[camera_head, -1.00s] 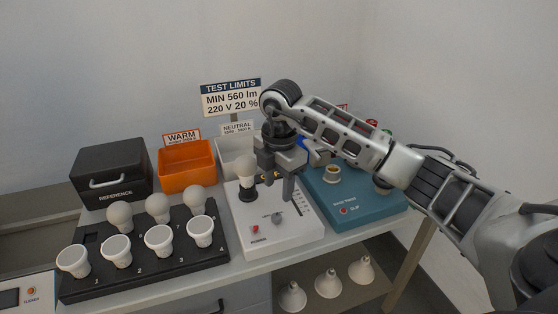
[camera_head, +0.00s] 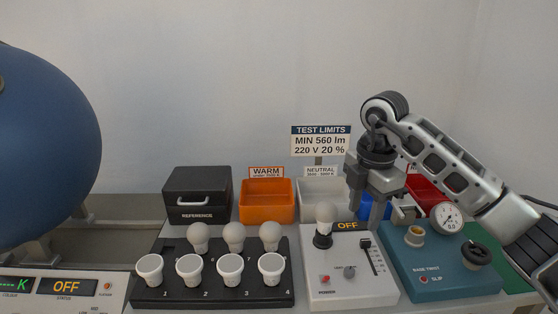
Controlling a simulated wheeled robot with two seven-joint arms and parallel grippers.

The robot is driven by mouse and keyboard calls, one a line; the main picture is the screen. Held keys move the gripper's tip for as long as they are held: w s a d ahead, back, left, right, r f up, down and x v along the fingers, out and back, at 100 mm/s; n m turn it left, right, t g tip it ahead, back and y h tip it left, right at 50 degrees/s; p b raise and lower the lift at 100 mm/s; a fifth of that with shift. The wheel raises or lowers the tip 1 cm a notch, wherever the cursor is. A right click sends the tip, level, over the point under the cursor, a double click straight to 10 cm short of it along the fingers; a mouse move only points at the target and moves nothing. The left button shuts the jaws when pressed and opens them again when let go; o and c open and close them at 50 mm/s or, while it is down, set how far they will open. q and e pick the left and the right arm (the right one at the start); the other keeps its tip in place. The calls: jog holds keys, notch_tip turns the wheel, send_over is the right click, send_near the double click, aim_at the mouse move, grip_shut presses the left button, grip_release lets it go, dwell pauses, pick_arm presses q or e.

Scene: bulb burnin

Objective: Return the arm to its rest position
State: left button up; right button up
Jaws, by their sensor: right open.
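My right gripper (camera_head: 377,217) points down above the back right part of the white tester box (camera_head: 335,290). It is open, with nothing seen between its fingers. The tester's display (camera_head: 348,226) reads OFF. My right arm comes in from the right, over the teal base twist unit (camera_head: 440,265) and its gauge (camera_head: 446,217). My left gripper is not in view.
A black tray (camera_head: 220,294) with several bulbs is left of the tester. Behind stand the black reference box (camera_head: 197,196), orange warm bin (camera_head: 267,214), white neutral bin (camera_head: 318,184), blue bin (camera_head: 366,208) and red bin (camera_head: 450,188). A large blue sphere (camera_head: 45,145) fills the left.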

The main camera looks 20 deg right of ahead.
jog(key=s+a+f+n+g+y, duration=0.1)
jog(key=s+a+f+n+y, duration=0.2)
jog(key=a, duration=0.6)
jog(key=s+a+f+n+y, duration=0.1)
jog(key=a+f+n+y, duration=0.25)
jog(key=a+y, duration=0.35)
jog(key=s+a+r+m+t+y, duration=0.3)
jog(key=a+m+t+y, duration=0.15)
jog(key=a+y, duration=0.6)
jog(key=d+f+m+t+h, duration=0.8)
jog(key=f+m+t+h, duration=0.2)
jog(key=m+t+h, duration=0.4)
jog(key=s+d+f+m+g+h, duration=0.2)
jog(key=s+f+g, duration=0.2)
jog(key=s+f, duration=0.2)
jog(key=s+d+f+m+g+h, duration=0.1)
jog(key=s+f+m+g, duration=0.1)
jog(key=s+f, duration=0.4)
notch_tip(320, 180, down, 3)
jog(key=shift+d+r+m+g+h, duration=0.1)
jog(key=shift+d+m+g+h, duration=0.25)
jog(key=shift+g, duration=0.5)
